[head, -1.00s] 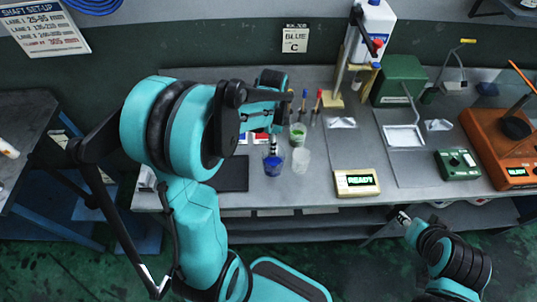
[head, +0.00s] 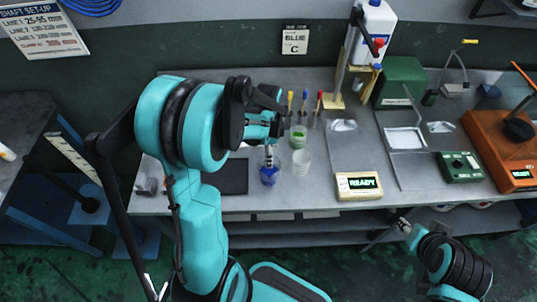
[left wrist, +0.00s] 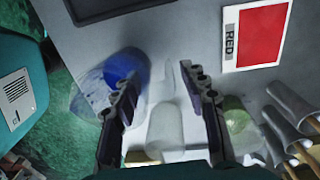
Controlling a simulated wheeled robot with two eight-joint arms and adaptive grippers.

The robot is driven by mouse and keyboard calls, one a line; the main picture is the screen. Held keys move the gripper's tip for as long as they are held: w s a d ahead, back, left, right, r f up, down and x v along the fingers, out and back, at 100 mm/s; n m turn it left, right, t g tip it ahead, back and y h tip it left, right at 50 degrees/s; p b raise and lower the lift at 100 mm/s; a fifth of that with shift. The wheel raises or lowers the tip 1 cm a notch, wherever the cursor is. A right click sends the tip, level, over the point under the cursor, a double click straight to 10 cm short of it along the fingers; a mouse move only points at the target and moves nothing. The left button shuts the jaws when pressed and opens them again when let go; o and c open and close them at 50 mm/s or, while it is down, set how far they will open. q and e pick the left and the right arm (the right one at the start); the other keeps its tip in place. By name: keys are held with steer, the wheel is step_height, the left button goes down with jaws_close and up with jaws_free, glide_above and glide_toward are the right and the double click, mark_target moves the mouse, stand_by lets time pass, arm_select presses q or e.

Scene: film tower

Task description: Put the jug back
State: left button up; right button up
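A clear jug with blue liquid (head: 269,176) stands on the bench in the head view. In the left wrist view the jug (left wrist: 125,70) is at the left, behind and beside one finger, not clearly between the fingers. My left gripper (left wrist: 158,74) is open above the bench, pointing down. In the head view the left gripper (head: 269,150) is just above the jug, partly hidden by its own wrist. Whether a finger touches the jug I cannot tell. My right gripper (head: 404,222) is low at the right, in front of the bench, its fingers too small to read.
An empty translucent cup (head: 301,162) and a green-filled cup (head: 299,136) stand close right of the jug. A dark mat (head: 228,178) lies left of it. A READY display (head: 358,185) is further right. A red card (left wrist: 257,36) lies flat nearby.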

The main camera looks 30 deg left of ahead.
arm_select(q)
steer(key=shift+r, duration=0.1)
steer(key=shift+r+p, duration=0.3)
steer(key=shift+r, duration=0.2)
step_height(320, 180, up, 11)
steer(key=p, duration=0.3)
steer(key=s+d+r+n+t, duration=0.5)
steer(key=s+d+n+t, duration=0.2)
steer(key=s+d+n, duration=0.2)
steer(key=n, duration=0.2)
steer(key=shift+s+d+r+n+t, duration=0.2)
steer(key=shift+s+r+n+t, duration=0.1)
steer(key=shift+s+t, duration=0.1)
steer(key=shift+w+f, duration=0.1)
steer(key=shift+f, duration=0.05)
